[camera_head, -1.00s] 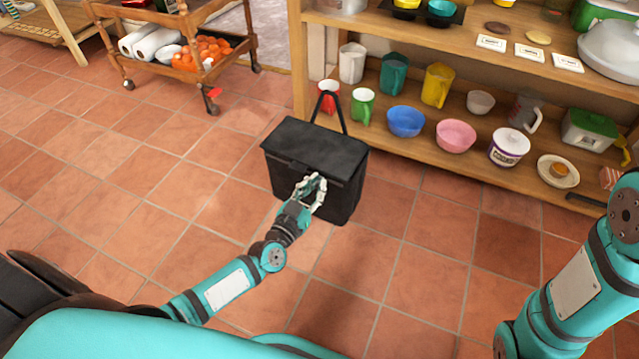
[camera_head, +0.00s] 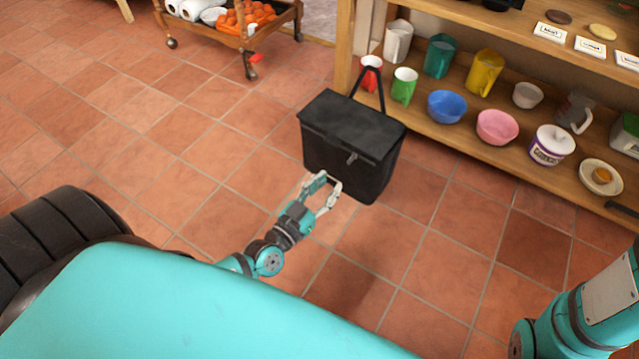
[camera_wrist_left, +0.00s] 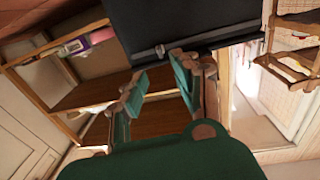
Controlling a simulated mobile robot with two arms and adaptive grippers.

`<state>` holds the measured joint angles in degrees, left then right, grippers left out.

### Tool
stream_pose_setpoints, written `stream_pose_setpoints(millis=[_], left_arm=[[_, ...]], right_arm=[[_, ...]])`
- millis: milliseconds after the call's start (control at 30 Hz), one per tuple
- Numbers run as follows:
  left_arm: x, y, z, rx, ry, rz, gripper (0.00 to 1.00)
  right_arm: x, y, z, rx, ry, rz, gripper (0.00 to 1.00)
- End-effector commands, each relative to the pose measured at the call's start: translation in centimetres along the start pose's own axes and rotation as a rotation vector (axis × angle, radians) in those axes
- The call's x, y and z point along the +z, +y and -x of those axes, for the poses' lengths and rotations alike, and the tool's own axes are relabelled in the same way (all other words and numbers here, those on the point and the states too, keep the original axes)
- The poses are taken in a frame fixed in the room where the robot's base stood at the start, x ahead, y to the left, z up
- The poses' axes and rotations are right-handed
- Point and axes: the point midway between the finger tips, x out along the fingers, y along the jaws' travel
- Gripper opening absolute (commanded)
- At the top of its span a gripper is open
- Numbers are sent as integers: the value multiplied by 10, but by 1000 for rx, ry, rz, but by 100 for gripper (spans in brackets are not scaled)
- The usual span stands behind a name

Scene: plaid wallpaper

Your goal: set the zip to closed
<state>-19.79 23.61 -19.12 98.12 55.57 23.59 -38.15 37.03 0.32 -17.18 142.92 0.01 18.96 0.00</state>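A black bag (camera_head: 350,140) with a flat lid and a raised handle stands on the tiled floor in front of the shelf. A small grey zip pull (camera_head: 351,158) shows at the front edge of its lid. In the left wrist view the bag (camera_wrist_left: 190,22) fills the top, with the zip pull (camera_wrist_left: 160,50) at its lower edge. My left gripper (camera_head: 327,186) is open and empty, just in front of the bag and below the zip pull. Its fingers (camera_wrist_left: 158,82) are spread in the wrist view. My right gripper is out of view; only part of the right arm shows.
A wooden shelf (camera_head: 455,130) with cups, bowls and a lidded pot stands behind and right of the bag. A wooden trolley (camera_head: 235,40) with orange items is at the top left. The floor left of the bag is clear.

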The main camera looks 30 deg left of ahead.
Motion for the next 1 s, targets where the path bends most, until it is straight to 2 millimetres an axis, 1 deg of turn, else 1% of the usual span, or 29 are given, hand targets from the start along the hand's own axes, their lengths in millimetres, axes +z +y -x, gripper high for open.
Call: stream_pose_setpoints(millis=[33,100,200,300,533,600,667,767,867,900,1000], left_arm=[[0,0,9,0,-1,1,30],[0,0,18,-1,-1,1,30],[0,0,26,-1,0,1,30],[-1,0,29,-1,2,1,30],[-1,0,29,-1,2,1,30],[-1,0,28,1,3,-11,21],[-3,0,27,7,8,-63,13],[-9,2,23,37,32,-287,0],[-13,8,18,89,76,-636,0],[-13,10,16,112,98,-781,0],[-10,18,14,170,156,-1112,0]], right_arm=[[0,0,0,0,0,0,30],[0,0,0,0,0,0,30],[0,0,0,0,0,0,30],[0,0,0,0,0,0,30],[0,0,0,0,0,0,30],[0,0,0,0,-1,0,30],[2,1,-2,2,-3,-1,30],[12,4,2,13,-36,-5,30],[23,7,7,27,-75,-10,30],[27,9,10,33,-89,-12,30],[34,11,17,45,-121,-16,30]])
